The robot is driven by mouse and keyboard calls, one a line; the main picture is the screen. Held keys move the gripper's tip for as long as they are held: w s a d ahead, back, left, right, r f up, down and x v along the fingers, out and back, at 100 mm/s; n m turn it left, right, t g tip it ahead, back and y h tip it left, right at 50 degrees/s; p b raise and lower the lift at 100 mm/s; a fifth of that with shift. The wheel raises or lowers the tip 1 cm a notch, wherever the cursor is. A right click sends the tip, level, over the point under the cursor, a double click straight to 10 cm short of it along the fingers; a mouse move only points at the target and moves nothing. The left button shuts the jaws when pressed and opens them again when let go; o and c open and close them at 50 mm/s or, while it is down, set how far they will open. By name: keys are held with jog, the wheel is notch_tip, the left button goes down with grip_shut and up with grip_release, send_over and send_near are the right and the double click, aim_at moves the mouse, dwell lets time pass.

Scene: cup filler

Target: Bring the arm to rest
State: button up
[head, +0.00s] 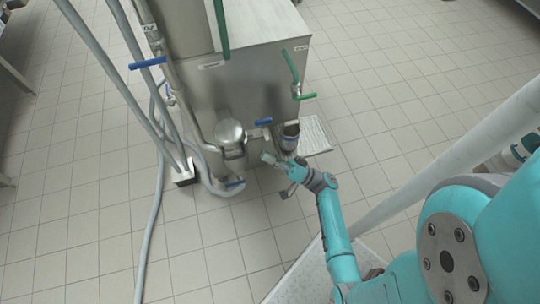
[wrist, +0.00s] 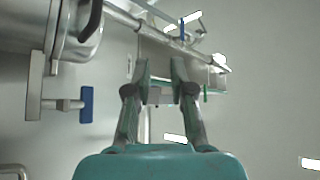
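My teal arm (head: 337,235) reaches from the lower right of the head view toward the front of a steel machine. My gripper (head: 277,173) is at the arm's far end, just in front of and below the machine's spout area. In the wrist view the two dark fingers of my gripper (wrist: 160,72) stand apart with a clear gap between them. Nothing is held between them. Machine parts show behind the gap, and I cannot tell how far off they are.
The steel machine (head: 258,75) carries green levers (head: 291,66) and blue handles (head: 147,63). A rounded steel vessel (head: 230,135) and a dark cylindrical fitting (head: 289,136) are close to my gripper. Grey hoses (head: 157,215) run down at left. Tiled floor (head: 400,110) is open at right.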

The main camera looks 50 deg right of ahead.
dwell(0.6)
jog(key=s+a+f+m+g+h, duration=0.1)
jog(key=s+a+f+g, duration=0.15)
jog(key=a+f, duration=0.3)
jog(key=s+a+f+m+g+h, duration=0.1)
jog(key=a+f+g, duration=0.3)
jog(key=a, duration=0.3)
jog(key=s+a+f+g+h, duration=0.2)
jog(key=s+h, duration=0.1)
jog(key=s, duration=0.3)
jog(key=s+a+f+g+h, duration=0.2)
jog(key=s, duration=0.3)
jog(key=s+d+r+n+t+h, duration=0.2)
jog(key=s+r, duration=0.3)
jog(key=r, duration=0.8)
jog(key=s+d+r+n+t+h, duration=0.1)
jog(key=s+r+n, duration=0.3)
jog(key=r, duration=0.9)
jog(key=shift+s+d+r+n+t+h, duration=0.4)
jog(key=shift+s+d+t, duration=0.15)
jog(key=shift+s+t, duration=0.15)
